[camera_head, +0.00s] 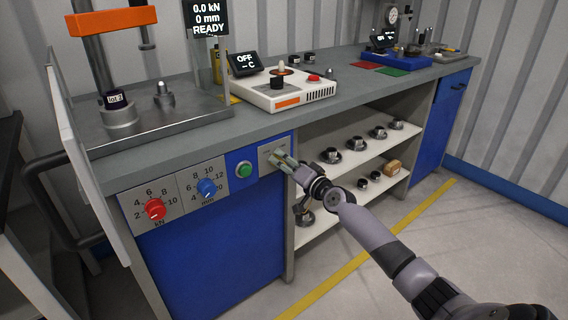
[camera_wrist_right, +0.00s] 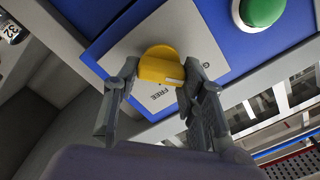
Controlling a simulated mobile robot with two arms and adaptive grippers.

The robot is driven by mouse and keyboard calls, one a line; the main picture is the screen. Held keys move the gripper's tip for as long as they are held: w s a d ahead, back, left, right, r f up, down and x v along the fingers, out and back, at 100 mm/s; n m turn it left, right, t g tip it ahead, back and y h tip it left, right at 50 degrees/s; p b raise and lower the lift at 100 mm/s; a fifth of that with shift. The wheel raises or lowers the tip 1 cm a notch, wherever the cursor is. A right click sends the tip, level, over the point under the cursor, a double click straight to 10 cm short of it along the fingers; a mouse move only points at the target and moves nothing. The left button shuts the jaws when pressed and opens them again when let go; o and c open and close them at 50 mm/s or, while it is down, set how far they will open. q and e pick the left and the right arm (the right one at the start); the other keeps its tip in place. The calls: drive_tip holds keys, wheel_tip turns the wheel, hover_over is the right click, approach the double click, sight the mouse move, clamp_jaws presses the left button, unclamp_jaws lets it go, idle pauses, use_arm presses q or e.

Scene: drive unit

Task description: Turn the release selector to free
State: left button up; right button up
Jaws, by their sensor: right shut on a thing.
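The release selector is a yellow knob (camera_wrist_right: 158,64) on a light grey plate (camera_wrist_right: 192,27), seen in the right wrist view. A white mark on the knob lies on its right side in that view. The word FREE is printed on the plate just below the knob there, upside down. My right gripper (camera_wrist_right: 161,72) is shut on the knob, one finger on each side. In the head view my right gripper (camera_head: 281,159) is at the selector plate (camera_head: 265,152) on the bench front, and its fingers hide the knob. My left gripper is not in view.
A green button (camera_head: 244,169) sits just left of the selector plate. Further left are a blue dial (camera_head: 207,188) and a red dial (camera_head: 154,209). Open shelves (camera_head: 340,166) with metal parts lie to the right. A grey benchtop (camera_head: 215,120) overhangs the panel.

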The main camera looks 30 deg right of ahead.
drive_tip(key=shift+m, duration=0.4)
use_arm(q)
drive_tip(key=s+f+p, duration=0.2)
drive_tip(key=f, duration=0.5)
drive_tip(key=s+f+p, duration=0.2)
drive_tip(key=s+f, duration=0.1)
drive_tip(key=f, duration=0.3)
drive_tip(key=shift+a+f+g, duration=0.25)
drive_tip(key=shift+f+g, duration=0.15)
use_arm(e)
drive_tip(key=shift+f+m, duration=0.2)
drive_tip(key=shift+m, duration=3.6)
drive_tip(key=shift+f+m, duration=0.2)
drive_tip(key=shift+m, duration=3.6)
drive_tip(key=o, duration=1.2)
drive_tip(key=shift+c, duration=0.2)
